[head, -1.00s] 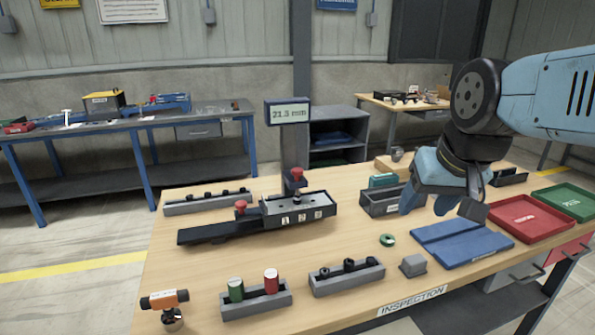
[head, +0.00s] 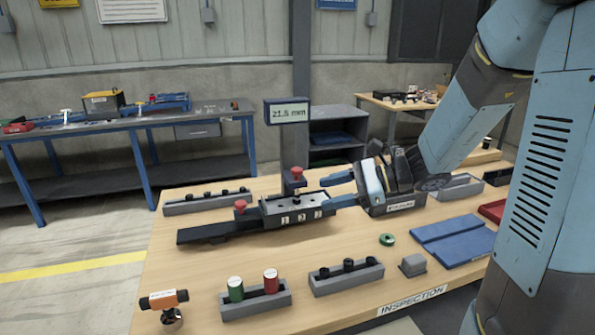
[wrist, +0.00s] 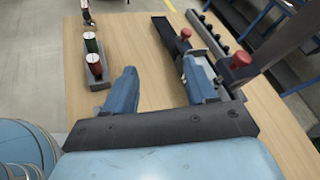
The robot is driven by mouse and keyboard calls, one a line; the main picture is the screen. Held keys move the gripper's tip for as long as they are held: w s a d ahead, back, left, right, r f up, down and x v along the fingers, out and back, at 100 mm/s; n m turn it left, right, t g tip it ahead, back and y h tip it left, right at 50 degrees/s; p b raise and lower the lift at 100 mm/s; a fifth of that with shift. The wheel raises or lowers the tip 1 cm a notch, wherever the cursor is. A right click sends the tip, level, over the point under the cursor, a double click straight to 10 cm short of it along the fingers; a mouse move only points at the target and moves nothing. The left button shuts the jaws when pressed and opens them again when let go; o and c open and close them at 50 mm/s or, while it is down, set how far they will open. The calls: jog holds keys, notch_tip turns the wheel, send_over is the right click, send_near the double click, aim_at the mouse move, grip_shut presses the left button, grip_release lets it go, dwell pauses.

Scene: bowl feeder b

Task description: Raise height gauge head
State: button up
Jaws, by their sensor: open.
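The height gauge's dark column (head: 301,70) stands behind a long dark fixture (head: 205,234) and carries a display (head: 287,112) that reads about 21.5 mm. The gauge head with its red knob (head: 297,172) sits low on the column. A second red knob (head: 240,205) is on the fixture to the left. My gripper (head: 325,193) is open and empty, its fingers pointing left just right of the head. In the wrist view the gripper (wrist: 160,84) is open, and the head's red knob (wrist: 241,58) shows beyond and right of the right finger.
A grey block with green and red cylinders (head: 253,298) and a block with black pieces (head: 346,278) stand in front. A grey bin (head: 382,208) is under my gripper's wrist. A blue mat (head: 452,240) lies at right.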

aim_at(297, 168)
jog(key=w+d+f+m+t+y, duration=0.1)
jog(key=w+d+m+t, duration=0.15)
jog(key=w+m, duration=0.2)
jog(key=w+d+f+m+t+y, duration=0.1)
jog(key=w+d+f+m+t, duration=0.1)
jog(key=w+m+t, duration=0.3)
jog(key=shift+n+g, duration=0.45)
jog(key=shift+g, duration=0.1)
jog(key=x, duration=1.4)
jog(key=shift+w+r, duration=0.15)
jog(key=shift+r, duration=0.15)
jog(key=shift+d, duration=0.1)
grip_shut()
